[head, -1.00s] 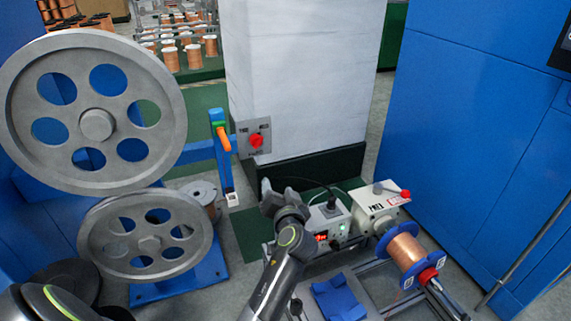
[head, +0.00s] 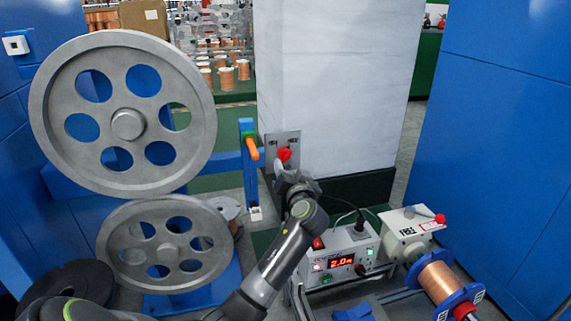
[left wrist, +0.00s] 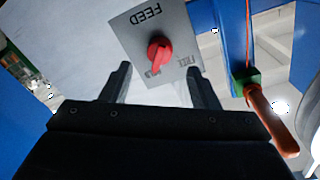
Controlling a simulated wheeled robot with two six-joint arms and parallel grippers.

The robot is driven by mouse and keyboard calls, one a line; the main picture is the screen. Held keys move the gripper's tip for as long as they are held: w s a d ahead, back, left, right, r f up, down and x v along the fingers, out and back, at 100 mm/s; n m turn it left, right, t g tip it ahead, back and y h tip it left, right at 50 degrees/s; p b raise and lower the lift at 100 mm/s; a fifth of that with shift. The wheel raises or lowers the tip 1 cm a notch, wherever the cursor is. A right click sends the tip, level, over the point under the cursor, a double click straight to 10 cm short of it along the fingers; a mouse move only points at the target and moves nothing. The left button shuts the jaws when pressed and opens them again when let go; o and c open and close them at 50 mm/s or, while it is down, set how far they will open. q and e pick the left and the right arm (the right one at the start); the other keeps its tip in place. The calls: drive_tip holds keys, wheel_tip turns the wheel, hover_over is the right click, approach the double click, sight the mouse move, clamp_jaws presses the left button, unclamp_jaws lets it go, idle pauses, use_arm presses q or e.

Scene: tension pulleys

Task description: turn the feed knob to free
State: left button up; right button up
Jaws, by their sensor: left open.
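The feed knob (head: 285,154) is red and sits on a grey plate (head: 291,140) on the side of the pale column. In the left wrist view the knob (left wrist: 159,52) is centred on the plate (left wrist: 180,25), which appears upside down. "FEED" is readable, "FREE" is at the lower right, and another label is partly hidden by the knob. I cannot tell exactly which mark the knob points at. My left gripper (head: 284,172) is just in front of and below the knob. In the wrist view its open fingers (left wrist: 159,78) lie either side of the knob's line, apart from it.
An orange-handled lever (head: 252,148) on a blue post stands just left of the plate. Two large grey pulleys (head: 128,125) fill the left. A control box (head: 340,255) with a red display and a copper spool (head: 440,282) are at lower right.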

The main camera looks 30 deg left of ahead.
sight(285, 160)
use_arm(q)
drive_tip(key=b+x, duration=0.1)
drive_tip(key=x, duration=0.3)
drive_tip(key=shift+w+a+f, duration=0.1)
drive_tip(key=shift+w+a, duration=0.2)
drive_tip(key=shift+x, duration=0.75)
drive_tip(key=c, duration=1)
drive_tip(key=shift+b, duration=0.3)
